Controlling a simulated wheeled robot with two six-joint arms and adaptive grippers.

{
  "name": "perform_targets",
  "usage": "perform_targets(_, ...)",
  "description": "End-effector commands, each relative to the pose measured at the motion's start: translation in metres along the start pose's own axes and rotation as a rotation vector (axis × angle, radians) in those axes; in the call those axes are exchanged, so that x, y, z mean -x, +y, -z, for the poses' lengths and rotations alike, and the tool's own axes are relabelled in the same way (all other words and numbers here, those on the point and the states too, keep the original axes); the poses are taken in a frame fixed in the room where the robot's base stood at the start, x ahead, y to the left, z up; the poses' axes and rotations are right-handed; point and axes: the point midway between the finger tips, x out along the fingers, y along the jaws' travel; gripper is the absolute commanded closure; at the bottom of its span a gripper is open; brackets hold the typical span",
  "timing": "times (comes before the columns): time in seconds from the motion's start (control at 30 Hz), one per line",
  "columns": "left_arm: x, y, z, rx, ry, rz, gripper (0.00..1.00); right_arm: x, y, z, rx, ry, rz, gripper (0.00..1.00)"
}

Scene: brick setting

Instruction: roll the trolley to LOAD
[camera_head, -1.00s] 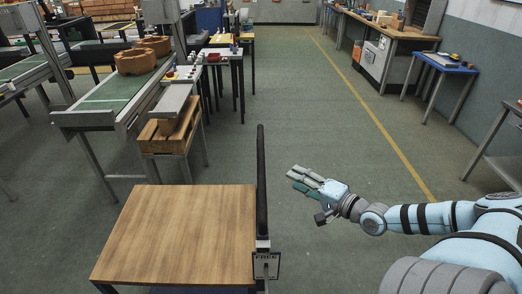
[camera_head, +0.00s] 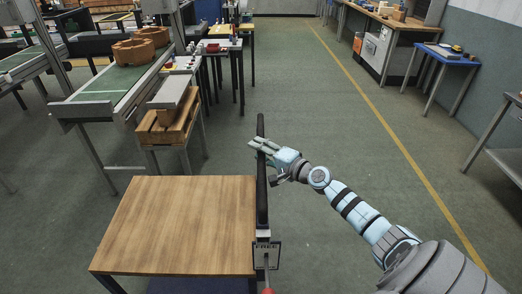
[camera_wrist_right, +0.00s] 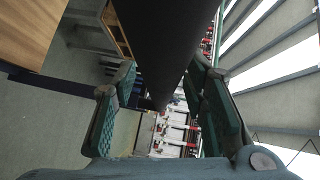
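The trolley has a flat wooden top (camera_head: 180,225) and stands at the lower left of the head view. A long black handle bar (camera_head: 262,195) runs along its right edge, with a small framed plate (camera_head: 266,256) at the near end. My right gripper (camera_head: 263,147) is at the far part of the bar. In the right wrist view the bar (camera_wrist_right: 168,35) passes between the two green-padded fingers of this gripper (camera_wrist_right: 160,85). The fingers stand apart, and I cannot tell whether either touches the bar. My left gripper is not in view. No place marked LOAD is readable.
A conveyor (camera_head: 115,90) with brown castings (camera_head: 140,50) and a wooden crate (camera_head: 167,128) stand beyond the trolley at left. A blue-topped table (camera_head: 445,58) and a workbench (camera_head: 395,30) line the right wall. The floor (camera_head: 330,110) between them is clear, with a yellow line.

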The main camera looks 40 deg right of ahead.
Motion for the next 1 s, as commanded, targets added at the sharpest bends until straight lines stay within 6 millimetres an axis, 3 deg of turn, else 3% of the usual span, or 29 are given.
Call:
perform_targets(0.17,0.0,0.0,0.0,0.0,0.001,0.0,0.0,0.0,0.0,0.0,0.0,0.0,0.0,0.62)
perform_targets(0.4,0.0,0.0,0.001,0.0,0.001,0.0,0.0,0.0,0.0,0.0,0.001,0.001,0.0,1.0)
perform_targets(0.77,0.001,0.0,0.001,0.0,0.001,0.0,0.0,-0.001,-0.001,-0.001,-0.002,0.001,0.001,1.0)
perform_targets(1.0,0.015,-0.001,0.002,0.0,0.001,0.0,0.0,-0.021,-0.009,-0.02,-0.007,0.0,0.004,1.0)
